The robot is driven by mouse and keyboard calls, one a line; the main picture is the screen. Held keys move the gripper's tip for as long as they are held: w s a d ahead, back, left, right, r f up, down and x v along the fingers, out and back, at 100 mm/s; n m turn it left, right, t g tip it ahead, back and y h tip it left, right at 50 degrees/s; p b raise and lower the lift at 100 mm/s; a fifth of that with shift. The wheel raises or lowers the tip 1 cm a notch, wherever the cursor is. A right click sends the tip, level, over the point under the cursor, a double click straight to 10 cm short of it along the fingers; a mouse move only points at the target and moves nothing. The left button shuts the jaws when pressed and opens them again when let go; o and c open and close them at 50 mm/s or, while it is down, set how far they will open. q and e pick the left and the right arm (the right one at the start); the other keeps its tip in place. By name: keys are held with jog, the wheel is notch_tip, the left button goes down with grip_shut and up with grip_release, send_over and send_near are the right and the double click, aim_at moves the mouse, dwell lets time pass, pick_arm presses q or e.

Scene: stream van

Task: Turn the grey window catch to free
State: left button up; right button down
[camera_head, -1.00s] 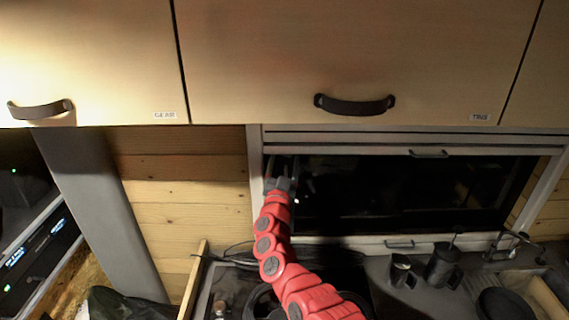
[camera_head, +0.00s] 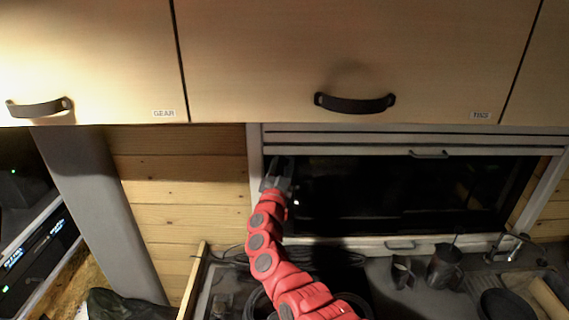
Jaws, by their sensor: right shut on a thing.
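The dark window (camera_head: 400,198) sits in a pale frame below the upper cabinets. My right arm reaches up from the bottom, and its grey gripper (camera_head: 277,172) is at the left edge of the window, near the upper left corner of the frame. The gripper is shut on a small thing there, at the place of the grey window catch. The catch itself is hidden by the gripper, so I cannot tell its angle. My left gripper is not in view.
Upper cabinets with dark handles (camera_head: 354,103) overhang the window. A dark mug (camera_head: 444,266), a tap (camera_head: 508,247) and a dark pan (camera_head: 503,305) stand on the counter at right. A rack of devices (camera_head: 38,255) is at left.

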jog(key=shift+m, duration=0.4)
jog(key=shift+c, duration=2)
grip_release()
